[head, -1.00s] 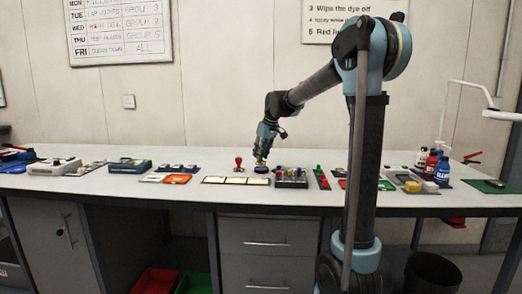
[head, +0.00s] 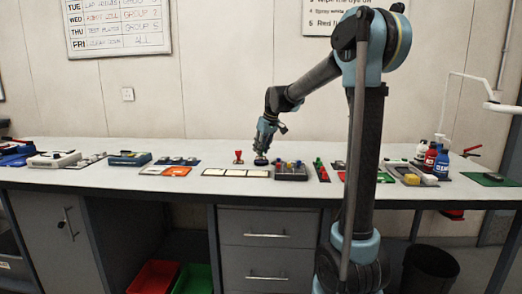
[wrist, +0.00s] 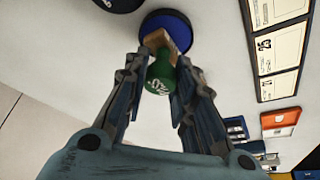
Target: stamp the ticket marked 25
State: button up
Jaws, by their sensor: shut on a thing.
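My gripper (wrist: 160,82) is shut on a stamp with a green knob (wrist: 160,78) and a wooden block (wrist: 157,38). It also shows in the head view (head: 262,150), low over the table at a round blue ink pad (head: 261,162). In the wrist view the block overlaps the blue pad (wrist: 180,28); I cannot tell if they touch. Three pale tickets (head: 235,172) lie in a dark-framed row left of and nearer than the pad; they also show at the right of the wrist view (wrist: 280,48).
A red-handled stamp (head: 239,157) stands just left of the pad. A dark tray with coloured parts (head: 291,172) lies close on the right. An orange card (head: 177,171) lies left of the tickets. Bottles (head: 431,157) stand farther right.

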jog(key=shift+f, duration=0.45)
dwell(0.9)
jog(key=shift+r, duration=0.15)
jog(key=shift+r, duration=3.4)
